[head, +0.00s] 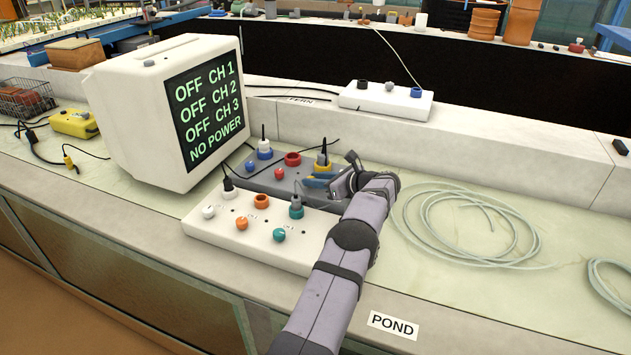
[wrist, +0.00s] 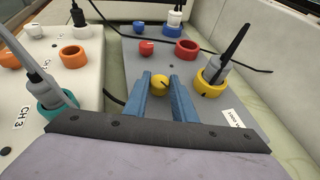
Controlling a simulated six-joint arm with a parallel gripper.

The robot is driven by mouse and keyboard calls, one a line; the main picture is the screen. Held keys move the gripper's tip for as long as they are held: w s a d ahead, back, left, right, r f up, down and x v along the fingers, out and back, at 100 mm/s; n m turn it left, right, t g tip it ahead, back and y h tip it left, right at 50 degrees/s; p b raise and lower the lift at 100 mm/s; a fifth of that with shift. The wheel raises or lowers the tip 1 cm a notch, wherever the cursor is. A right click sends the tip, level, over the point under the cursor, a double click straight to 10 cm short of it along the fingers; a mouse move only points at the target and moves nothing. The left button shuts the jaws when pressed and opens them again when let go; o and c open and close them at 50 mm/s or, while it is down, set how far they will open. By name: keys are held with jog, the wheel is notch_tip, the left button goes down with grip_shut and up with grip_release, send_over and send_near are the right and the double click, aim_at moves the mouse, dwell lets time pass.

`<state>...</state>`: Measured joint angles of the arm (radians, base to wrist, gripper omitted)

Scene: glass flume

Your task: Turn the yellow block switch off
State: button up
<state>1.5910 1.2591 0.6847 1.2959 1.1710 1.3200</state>
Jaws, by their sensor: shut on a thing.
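The yellow switch knob (wrist: 160,85) sits on the grey block (wrist: 137,58), with a dark line across its top. My gripper (wrist: 160,82) has its two blue fingers on either side of this knob, shut on it. In the head view my gripper (head: 308,181) reaches over the right end of the grey block (head: 262,184) and hides the knob. A yellow socket ring (wrist: 211,84) with a grey plug in it stands just right of the knob. A red knob (wrist: 147,48) and a blue knob (wrist: 139,26) are farther along the same block.
A white block (head: 215,229) with several knobs and plugs lies beside the grey one. The monitor (head: 150,115) reads OFF for CH 1, CH 2 and CH 3, and NO POWER. Coiled hose (head: 465,262) lies at right. Black cables cross the grey block.

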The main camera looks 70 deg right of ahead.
jog(key=shift+d+r+n+y+b, duration=0.1)
jog(key=shift+r+n+y+b, duration=0.1)
jog(key=shift+n+y+b, duration=0.15)
dwell(0.6)
jog(key=o, duration=1)
jog(key=shift+o, duration=0.2)
jog(key=shift+f, duration=0.1)
jog(key=shift+s, duration=0.2)
jog(key=shift+b+v, duration=0.4)
jog(key=shift+v, duration=3.15)
